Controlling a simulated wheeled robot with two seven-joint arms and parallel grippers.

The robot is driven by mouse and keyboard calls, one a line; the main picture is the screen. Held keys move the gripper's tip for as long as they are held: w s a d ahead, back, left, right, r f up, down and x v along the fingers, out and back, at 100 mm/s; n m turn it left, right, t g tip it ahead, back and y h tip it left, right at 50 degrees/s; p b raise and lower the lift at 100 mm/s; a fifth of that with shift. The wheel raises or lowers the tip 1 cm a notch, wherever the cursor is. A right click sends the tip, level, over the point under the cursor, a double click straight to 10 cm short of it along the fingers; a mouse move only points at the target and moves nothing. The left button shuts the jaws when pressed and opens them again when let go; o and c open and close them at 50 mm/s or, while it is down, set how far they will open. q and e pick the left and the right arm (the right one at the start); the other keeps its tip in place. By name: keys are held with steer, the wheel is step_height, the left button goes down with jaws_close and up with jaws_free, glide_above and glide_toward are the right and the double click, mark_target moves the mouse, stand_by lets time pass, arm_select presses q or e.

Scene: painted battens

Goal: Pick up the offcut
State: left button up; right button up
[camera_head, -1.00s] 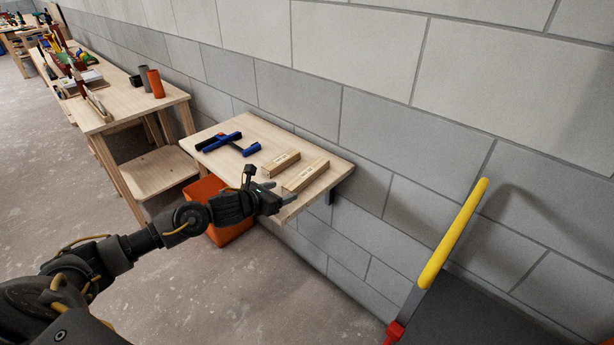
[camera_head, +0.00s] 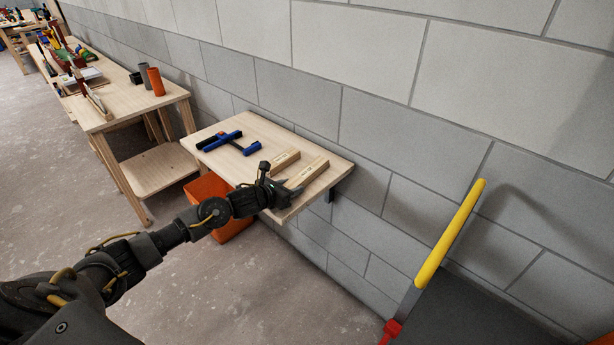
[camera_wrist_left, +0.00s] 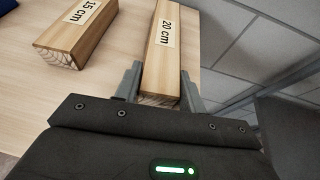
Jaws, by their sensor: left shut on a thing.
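Two pale wooden offcuts lie side by side on a small wall shelf (camera_head: 215,165). The one marked "20 cm" (camera_head: 309,173) is nearer the shelf's right end; it also shows in the left wrist view (camera_wrist_left: 165,62). The one marked "15 cm" (camera_head: 285,159) lies to its left and shows in the left wrist view (camera_wrist_left: 78,35). My left gripper (camera_head: 286,193) is at the near end of the 20 cm offcut, its fingers (camera_wrist_left: 160,85) on either side of that end and shut on it. The offcut still appears to lie on the shelf. My right gripper is not in view.
A blue and black clamp (camera_head: 232,143) lies on the shelf's left part. An orange bin (camera_head: 232,230) stands below the shelf. A block wall (camera_head: 380,130) runs behind it. A workbench (camera_head: 125,102) stands to the left. A yellow handle (camera_head: 450,235) rises at the right.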

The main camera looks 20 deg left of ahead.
arm_select(q)
steer(key=shift+c, duration=1.1)
steer(key=shift+r, duration=0.15)
steer(key=shift+r, duration=0.3)
step_height(320, 180, up, 2)
steer(key=shift+r+b, duration=0.15)
steer(key=shift+b, duration=0.65)
steer(key=s+a+r+b, duration=0.3)
steer(key=s+a+r, duration=0.5)
steer(key=s, duration=0.3)
steer(key=shift+s+r, duration=0.3)
steer(key=shift+r, duration=0.6)
